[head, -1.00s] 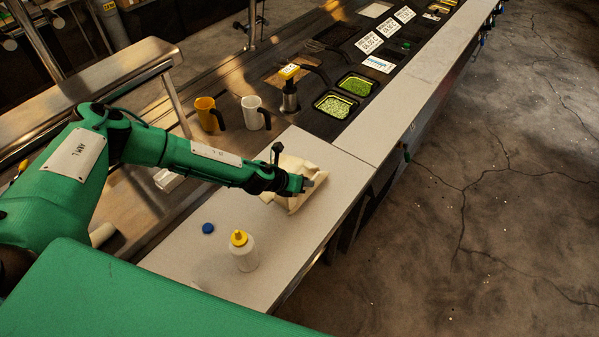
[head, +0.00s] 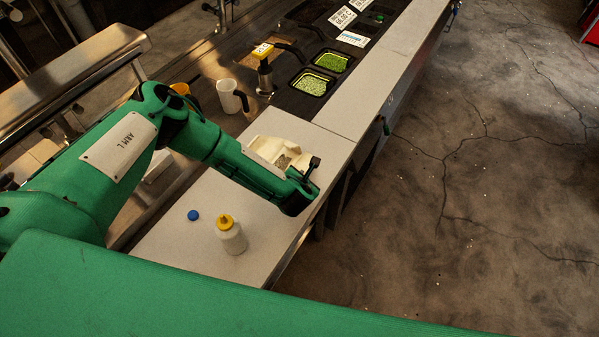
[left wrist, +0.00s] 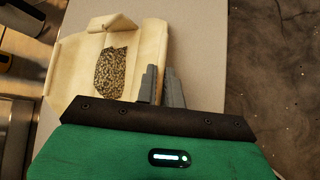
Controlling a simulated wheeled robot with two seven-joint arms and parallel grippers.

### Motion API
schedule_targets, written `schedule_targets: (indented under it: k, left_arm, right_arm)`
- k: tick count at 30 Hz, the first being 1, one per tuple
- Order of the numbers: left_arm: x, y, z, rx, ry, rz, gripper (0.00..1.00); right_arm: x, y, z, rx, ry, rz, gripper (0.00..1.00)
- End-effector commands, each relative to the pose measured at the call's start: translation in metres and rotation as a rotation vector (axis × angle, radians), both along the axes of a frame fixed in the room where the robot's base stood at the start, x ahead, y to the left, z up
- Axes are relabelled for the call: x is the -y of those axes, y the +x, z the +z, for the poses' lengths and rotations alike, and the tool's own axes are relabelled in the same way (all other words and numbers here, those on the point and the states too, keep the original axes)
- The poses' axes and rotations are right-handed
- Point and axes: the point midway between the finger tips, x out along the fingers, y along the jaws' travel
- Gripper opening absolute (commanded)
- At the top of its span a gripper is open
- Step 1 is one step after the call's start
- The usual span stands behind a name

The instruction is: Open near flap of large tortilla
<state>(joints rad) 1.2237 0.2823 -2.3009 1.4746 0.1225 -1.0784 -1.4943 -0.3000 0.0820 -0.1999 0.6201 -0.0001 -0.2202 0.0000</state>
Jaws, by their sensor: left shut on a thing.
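The large tortilla (head: 268,145) lies on the white counter as a pale sheet with raised, folded edges. In the left wrist view its pale sheet (left wrist: 72,68) surrounds a patch of speckled brown filling (left wrist: 116,72). A strip along its right side, the flap (left wrist: 155,42), stands beside my fingers. My left gripper (left wrist: 160,84) is shut on the edge of this flap, at the tortilla's right side in that view. In the head view my wrist covers the fingertips and part of the tortilla. My right gripper is in neither view.
A white bottle with a yellow cap (head: 231,238) and a blue cap (head: 193,215) stand on the counter (head: 180,250) in front. A white mug (head: 229,97) and green-filled trays (head: 312,84) are behind. The counter's right edge drops to the floor.

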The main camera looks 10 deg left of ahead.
Motion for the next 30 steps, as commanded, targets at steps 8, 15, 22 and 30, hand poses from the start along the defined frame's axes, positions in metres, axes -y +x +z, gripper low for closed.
schedule_targets:
  k: [8,15,22,30]
  left_arm:
    - [0.0039,-0.0012,-0.0071,0.036,0.097,0.002,0.00]
    - [0.0046,-0.0008,-0.0084,0.046,0.122,0.001,0.00]
    - [0.0045,-0.0009,-0.0085,0.046,0.122,0.001,0.00]
    - [0.0047,-0.0011,-0.0086,0.046,0.121,0.001,0.32]
  right_arm:
    - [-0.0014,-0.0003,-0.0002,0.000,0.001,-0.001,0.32]
    - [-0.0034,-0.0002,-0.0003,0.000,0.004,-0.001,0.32]
    - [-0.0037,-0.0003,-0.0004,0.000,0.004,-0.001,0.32]
    - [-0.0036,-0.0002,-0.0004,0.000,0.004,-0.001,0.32]
